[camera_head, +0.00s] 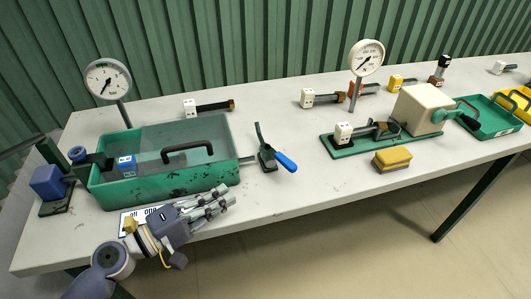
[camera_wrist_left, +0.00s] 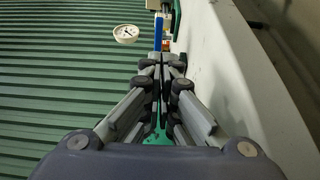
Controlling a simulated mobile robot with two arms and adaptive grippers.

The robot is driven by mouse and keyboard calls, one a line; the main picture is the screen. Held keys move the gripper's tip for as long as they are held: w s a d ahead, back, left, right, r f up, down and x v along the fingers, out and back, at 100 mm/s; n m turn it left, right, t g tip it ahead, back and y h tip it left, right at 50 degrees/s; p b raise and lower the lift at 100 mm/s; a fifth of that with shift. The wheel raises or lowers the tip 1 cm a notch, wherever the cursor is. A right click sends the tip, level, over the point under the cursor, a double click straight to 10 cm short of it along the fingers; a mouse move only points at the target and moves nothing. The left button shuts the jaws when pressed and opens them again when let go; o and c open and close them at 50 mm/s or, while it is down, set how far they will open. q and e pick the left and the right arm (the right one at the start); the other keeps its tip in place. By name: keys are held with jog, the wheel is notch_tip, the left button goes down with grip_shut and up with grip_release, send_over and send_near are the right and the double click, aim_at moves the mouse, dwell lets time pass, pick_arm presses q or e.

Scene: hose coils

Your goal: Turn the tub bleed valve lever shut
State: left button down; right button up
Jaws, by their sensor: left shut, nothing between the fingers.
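The green tub (camera_head: 160,185) with a clear lid and black handle stands at the left of the table. Its bleed valve (camera_head: 266,158) stands off the tub's right end, on a small dark foot at the end of a thin pipe. The blue lever (camera_head: 286,162) sticks out from the valve toward the lower right. My left gripper (camera_head: 226,194) is shut and empty, in front of the tub and left of the lever, apart from it. In the left wrist view the shut fingertips (camera_wrist_left: 162,62) point toward the blue lever (camera_wrist_left: 158,32) ahead. My right gripper is out of view.
A label plate (camera_head: 137,218) lies partly behind my left wrist. A gauge (camera_head: 107,79) stands behind the tub and a blue pump (camera_head: 49,182) at its left. A yellow sponge-like block (camera_head: 392,159) and a green-based fixture (camera_head: 345,148) lie right of the lever. The table between is clear.

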aim_at(279, 161)
pick_arm(q)
jog(key=shift+w, duration=0.5)
jog(key=shift+w+d+r+p, duration=0.1)
jog(key=shift+d+r+p, duration=0.1)
jog(key=shift+d+p, duration=0.2)
jog(key=p+x, duration=0.4)
jog(key=x, duration=0.8)
jog(key=shift+p, duration=0.4)
jog(key=shift+w+d+f, duration=0.15)
jog(key=shift+w+d, duration=0.05)
jog(key=shift+d, duration=0.15)
